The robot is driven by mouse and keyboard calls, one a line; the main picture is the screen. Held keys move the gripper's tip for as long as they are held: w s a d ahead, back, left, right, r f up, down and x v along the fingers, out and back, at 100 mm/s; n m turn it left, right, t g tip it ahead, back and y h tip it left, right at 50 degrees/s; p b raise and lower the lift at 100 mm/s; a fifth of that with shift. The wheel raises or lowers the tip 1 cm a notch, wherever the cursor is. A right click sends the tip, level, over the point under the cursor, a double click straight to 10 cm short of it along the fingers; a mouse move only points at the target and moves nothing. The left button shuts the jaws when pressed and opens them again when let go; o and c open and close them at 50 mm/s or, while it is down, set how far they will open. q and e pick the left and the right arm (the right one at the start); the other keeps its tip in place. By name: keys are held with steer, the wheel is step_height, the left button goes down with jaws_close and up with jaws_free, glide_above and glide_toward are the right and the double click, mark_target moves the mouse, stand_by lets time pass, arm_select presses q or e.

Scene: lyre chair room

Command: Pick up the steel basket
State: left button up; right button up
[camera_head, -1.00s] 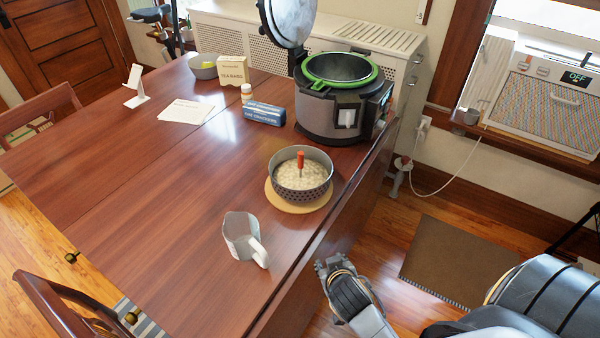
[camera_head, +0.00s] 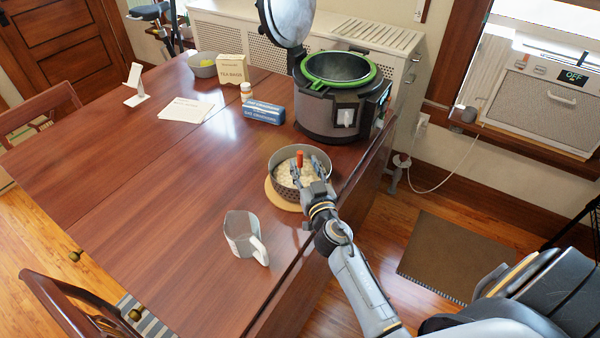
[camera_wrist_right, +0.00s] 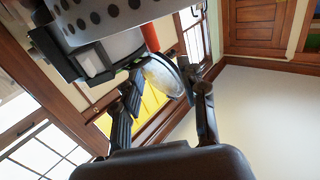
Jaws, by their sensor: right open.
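The steel basket (camera_head: 282,186) is a grey perforated bowl with pale contents and an upright red handle (camera_head: 299,158) in its middle. It sits on a round tan mat (camera_head: 285,203) on the table. My right gripper (camera_head: 307,164) is open over the basket's right side, its fingers close to the red handle. I cannot tell whether they touch it. In the right wrist view, the basket's dotted wall (camera_wrist_right: 105,15) shows at the top, the red handle (camera_wrist_right: 180,48) beside it, and my right gripper (camera_wrist_right: 160,75) with fingers apart. My left gripper is out of view.
A grey pitcher (camera_head: 240,236) stands in front of the basket. A cooker (camera_head: 330,112) with a green rim and raised lid stands behind it.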

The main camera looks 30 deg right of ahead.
mark_target(301, 154)
steer(key=x, duration=0.5)
steer(key=f+x, duration=0.1)
steer(key=x, duration=0.1)
steer(key=shift+w+d+f+b, duration=0.15)
steer(key=shift+d+b, duration=0.1)
steer(key=shift+b, duration=0.15)
steer(key=shift+c, duration=0.3)
jaws_close()
